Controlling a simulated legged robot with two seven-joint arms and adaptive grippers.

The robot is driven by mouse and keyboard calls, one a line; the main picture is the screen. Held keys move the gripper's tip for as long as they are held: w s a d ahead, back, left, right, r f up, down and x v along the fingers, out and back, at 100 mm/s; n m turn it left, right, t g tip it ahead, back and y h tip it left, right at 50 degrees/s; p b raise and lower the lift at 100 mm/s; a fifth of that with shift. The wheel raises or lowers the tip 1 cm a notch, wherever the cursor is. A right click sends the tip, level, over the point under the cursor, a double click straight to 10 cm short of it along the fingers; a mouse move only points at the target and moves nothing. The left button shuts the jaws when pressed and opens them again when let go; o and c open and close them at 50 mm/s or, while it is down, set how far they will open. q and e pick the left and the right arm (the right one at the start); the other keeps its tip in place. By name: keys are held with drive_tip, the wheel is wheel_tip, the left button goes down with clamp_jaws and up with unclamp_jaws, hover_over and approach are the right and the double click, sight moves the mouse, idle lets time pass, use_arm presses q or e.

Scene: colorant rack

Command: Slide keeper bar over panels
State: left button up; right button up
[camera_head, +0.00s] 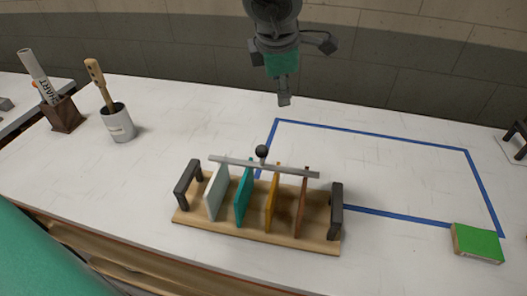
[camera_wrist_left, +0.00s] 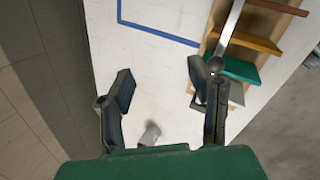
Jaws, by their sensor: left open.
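The keeper bar (camera_head: 230,160) is a thin grey metal bar with a black ball knob (camera_head: 262,151). It runs across the upper rear edges of the panels; I cannot tell whether it touches them. The white (camera_head: 217,192), teal (camera_head: 244,195), orange (camera_head: 272,203) and brown (camera_head: 301,208) panels stand upright in a wooden rack (camera_head: 248,234). My left gripper (camera_head: 284,97) is open and empty, above and behind the rack. In the left wrist view, its fingers (camera_wrist_left: 162,92) are apart, and the bar (camera_wrist_left: 230,27) and knob (camera_wrist_left: 216,65) show by the right finger. My right gripper is out of view.
Black handles (camera_head: 186,181) (camera_head: 336,208) stand at both rack ends. Blue tape (camera_head: 370,133) outlines a clear area behind and right. A green-topped block (camera_head: 477,243) lies at right. A grey cup (camera_head: 118,123) with a brush and a wooden holder (camera_head: 65,114) stand at left.

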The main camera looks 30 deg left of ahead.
sight(263, 147)
use_arm(q)
drive_tip(key=s+f+n+g, duration=0.1)
drive_tip(key=s+n+g, duration=0.2)
drive_tip(key=s, duration=0.4)
drive_tip(key=f, duration=0.4)
drive_tip(key=w+a+f, duration=0.1)
drive_tip(key=f, duration=0.4)
drive_tip(key=w+f+b, duration=0.1)
drive_tip(key=f, duration=0.3)
drive_tip(key=shift+a+f, duration=0.2)
drive_tip(key=shift+f, duration=0.15)
clamp_jaws()
